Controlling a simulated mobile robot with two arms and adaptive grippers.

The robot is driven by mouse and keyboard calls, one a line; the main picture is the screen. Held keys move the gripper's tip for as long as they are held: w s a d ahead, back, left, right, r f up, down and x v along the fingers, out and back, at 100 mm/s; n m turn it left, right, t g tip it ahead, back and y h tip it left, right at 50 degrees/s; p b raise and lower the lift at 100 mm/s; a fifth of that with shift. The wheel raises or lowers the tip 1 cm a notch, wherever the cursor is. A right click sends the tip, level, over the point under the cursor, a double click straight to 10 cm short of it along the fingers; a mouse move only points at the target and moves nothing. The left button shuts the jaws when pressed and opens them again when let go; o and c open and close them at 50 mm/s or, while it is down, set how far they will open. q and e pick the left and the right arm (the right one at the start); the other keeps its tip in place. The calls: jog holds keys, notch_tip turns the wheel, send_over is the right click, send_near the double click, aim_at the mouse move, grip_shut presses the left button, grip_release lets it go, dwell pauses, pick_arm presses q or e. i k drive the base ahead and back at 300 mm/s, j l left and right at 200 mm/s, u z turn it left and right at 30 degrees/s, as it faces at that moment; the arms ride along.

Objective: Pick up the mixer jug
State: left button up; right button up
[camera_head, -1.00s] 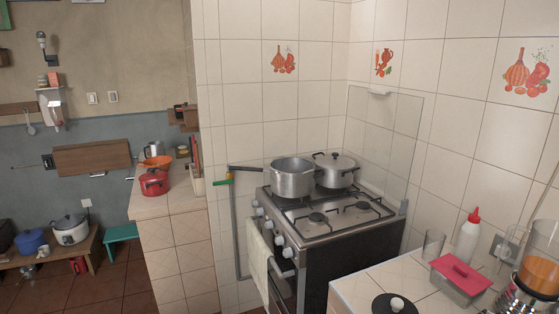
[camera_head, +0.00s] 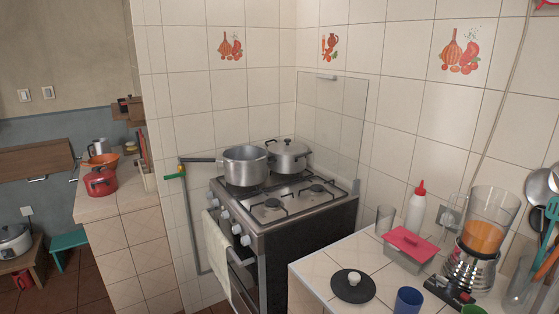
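The mixer jug (camera_head: 488,222) is a clear, wide-topped jug with orange contents. It stands upright on its silver and black blender base (camera_head: 470,274) on the tiled counter at the right of the head view. Its full outline shows. Neither of my grippers is in view, so nothing is seen touching the jug.
Around the jug on the counter (camera_head: 318,268) are a red-lidded box (camera_head: 408,242), a white bottle (camera_head: 416,210), a glass (camera_head: 384,220), a black lid (camera_head: 352,287), a blue cup (camera_head: 408,300) and a utensil holder (camera_head: 522,289). A stove (camera_head: 290,215) with two pots stands left.

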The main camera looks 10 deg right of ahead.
aim_at(491, 212)
jog(key=z, duration=1.55)
